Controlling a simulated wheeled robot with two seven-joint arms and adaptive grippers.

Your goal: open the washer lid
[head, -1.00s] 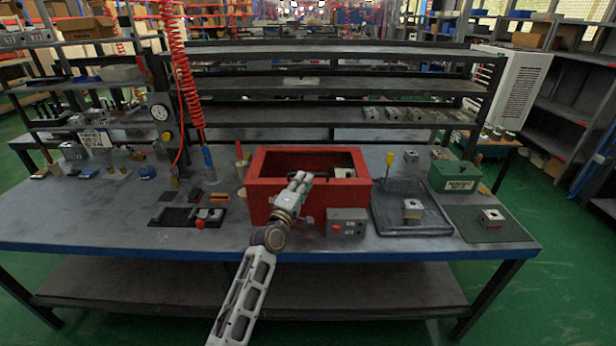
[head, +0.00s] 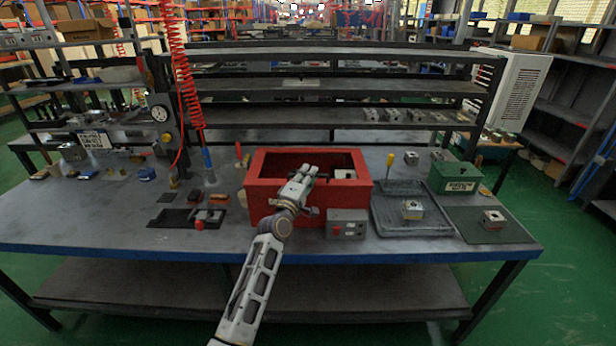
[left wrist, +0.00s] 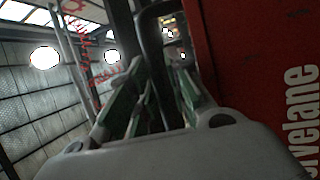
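The red washer box (head: 345,200) stands at the middle of the bench. Its top looks open, with a dark inside and a pale block (head: 344,174) at the right. I cannot make out a separate lid. My left gripper (head: 304,174) is over the box's front rim, fingers pointing up and away. In the left wrist view the left gripper's fingers (left wrist: 158,95) are apart. A dark loop-like bar (left wrist: 147,30) shows beyond or between them; contact cannot be told. The red wall with white lettering (left wrist: 245,70) is close on the right. My right gripper is not in view.
A grey control box with a red button (head: 347,224) stands at the washer's front right. A dark tray (head: 425,228) with a metal block is further right, beside a green box (head: 455,178). A black fixture (head: 188,217) is on the left. The bench's front left is clear.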

